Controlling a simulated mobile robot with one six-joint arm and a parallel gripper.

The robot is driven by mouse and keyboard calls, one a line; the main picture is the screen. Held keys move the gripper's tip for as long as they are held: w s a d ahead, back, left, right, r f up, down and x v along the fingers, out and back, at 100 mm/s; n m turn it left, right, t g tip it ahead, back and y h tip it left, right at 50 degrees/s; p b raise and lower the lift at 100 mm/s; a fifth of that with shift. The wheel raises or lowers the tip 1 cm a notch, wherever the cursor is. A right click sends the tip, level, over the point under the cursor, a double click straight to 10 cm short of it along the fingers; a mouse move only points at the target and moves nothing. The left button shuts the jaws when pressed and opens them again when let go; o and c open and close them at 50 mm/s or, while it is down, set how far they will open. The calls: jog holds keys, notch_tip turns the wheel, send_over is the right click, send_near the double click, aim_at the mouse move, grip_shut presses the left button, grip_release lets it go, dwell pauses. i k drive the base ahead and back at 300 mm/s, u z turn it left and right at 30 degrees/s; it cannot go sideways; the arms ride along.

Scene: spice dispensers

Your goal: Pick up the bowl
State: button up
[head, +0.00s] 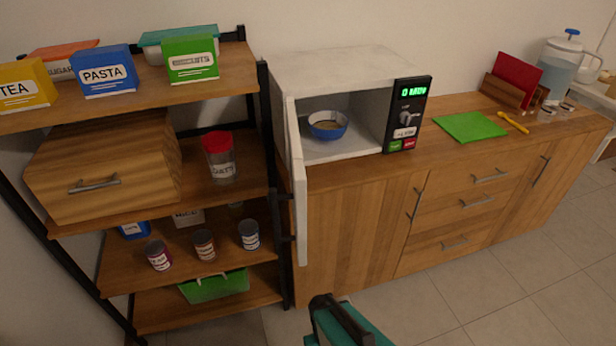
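A blue bowl (327,125) with light brown contents sits upright inside the open microwave (345,63), on its floor near the middle. The microwave door (297,180) is swung open toward the front on the left side. A teal and black part of my arm shows at the bottom centre, well below and in front of the bowl. My gripper's fingertips cannot be made out.
A shelf rack stands left of the microwave, with boxes, cans and a red-lidded jar (220,158). A green board (470,127) and yellow utensil (513,122) lie on the counter (440,155) at the right. The floor (490,290) in front is clear.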

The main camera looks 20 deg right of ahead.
aim_at(326, 125)
jog(key=k, duration=0.85)
jog(key=u, duration=0.1)
jog(key=i, duration=1.45)
